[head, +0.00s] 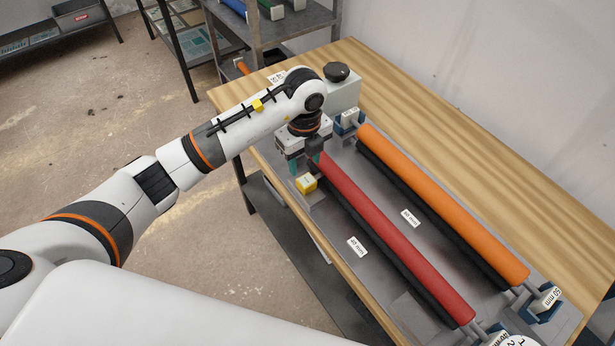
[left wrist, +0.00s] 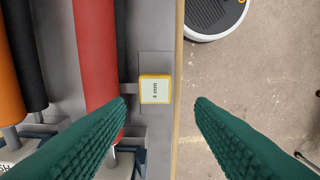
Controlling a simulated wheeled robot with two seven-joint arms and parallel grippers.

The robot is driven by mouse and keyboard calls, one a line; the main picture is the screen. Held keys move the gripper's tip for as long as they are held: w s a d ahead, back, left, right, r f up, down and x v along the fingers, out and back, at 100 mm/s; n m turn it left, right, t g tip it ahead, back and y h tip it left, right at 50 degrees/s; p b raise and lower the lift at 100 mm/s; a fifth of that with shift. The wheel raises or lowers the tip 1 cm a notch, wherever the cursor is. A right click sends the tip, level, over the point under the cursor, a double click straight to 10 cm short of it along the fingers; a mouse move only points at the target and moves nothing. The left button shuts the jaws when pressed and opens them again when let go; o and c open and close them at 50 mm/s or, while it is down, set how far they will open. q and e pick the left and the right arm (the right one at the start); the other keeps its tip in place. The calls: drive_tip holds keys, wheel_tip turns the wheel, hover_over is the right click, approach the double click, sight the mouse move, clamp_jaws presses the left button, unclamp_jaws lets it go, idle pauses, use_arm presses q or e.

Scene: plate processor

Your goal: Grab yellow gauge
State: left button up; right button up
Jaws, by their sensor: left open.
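The yellow gauge (head: 306,184) is a small block with a pale top, on the grey plate (head: 344,212) near the table's edge, beside the end of the red roller (head: 395,238). In the left wrist view the gauge (left wrist: 155,89) shows a "4 mm" label. My left gripper (head: 305,163) is open and points down by the gauge. In the left wrist view the gauge appears between the green fingers (left wrist: 161,102), slightly ahead of the tips; contact is not visible. My right gripper is out of view.
An orange roller (head: 442,203) lies parallel to the red one on the wooden table (head: 430,140). A grey box with a black knob (head: 337,72) stands beyond the rollers' far end. A metal shelf (head: 268,30) stands behind. The floor left of the table is open.

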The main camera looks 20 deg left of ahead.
sight(307, 180)
use_arm(q)
wheel_tip(307, 180, down, 2)
drive_tip(key=shift+f, duration=0.2)
drive_tip(key=shift+w+f+p, duration=0.2)
drive_tip(key=shift+f+p, duration=0.1)
drive_tip(key=shift+f, duration=0.05)
drive_tip(key=f+p, duration=0.2)
drive_tip(key=f, duration=0.2)
drive_tip(key=shift+d, duration=0.2)
drive_tip(key=shift+f, duration=0.6)
drive_tip(key=shift+w, duration=0.1)
drive_tip(key=c, duration=0.9)
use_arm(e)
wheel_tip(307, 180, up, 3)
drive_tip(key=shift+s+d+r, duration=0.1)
